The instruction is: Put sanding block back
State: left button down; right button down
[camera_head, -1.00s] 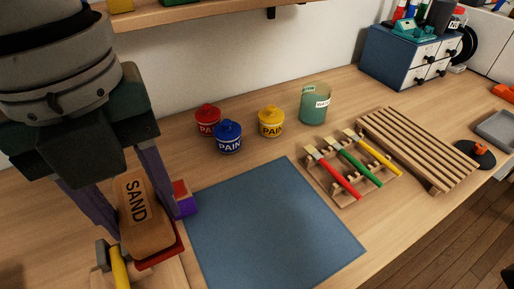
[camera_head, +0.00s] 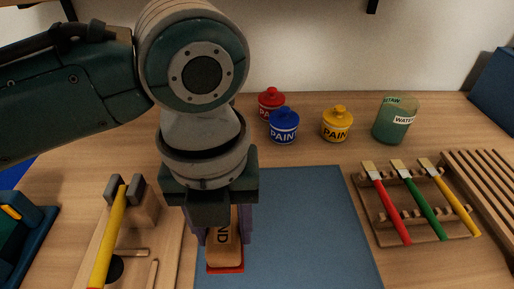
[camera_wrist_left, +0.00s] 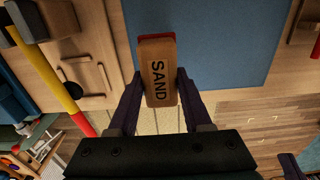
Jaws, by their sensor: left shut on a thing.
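The sanding block (camera_head: 224,247), tan with "SAND" on top and a red underside, is held in my left gripper (camera_head: 222,232). The gripper is shut on its sides, with one finger on each side. The block is over the left part of the blue mat (camera_head: 310,220). In the left wrist view the block (camera_wrist_left: 158,75) sits between the two fingertips (camera_wrist_left: 158,85) and overlaps the mat's edge. I cannot tell whether it touches the surface below.
A wooden tool holder (camera_head: 90,258) with a yellow-handled tool (camera_head: 110,235) stands left of the block. A brush rack (camera_head: 384,232) is to the right.

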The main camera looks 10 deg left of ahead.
aim_at(228, 250)
pick_arm(q)
jog(key=shift+f+b, duration=0.6)
jog(key=shift+f, duration=2.35)
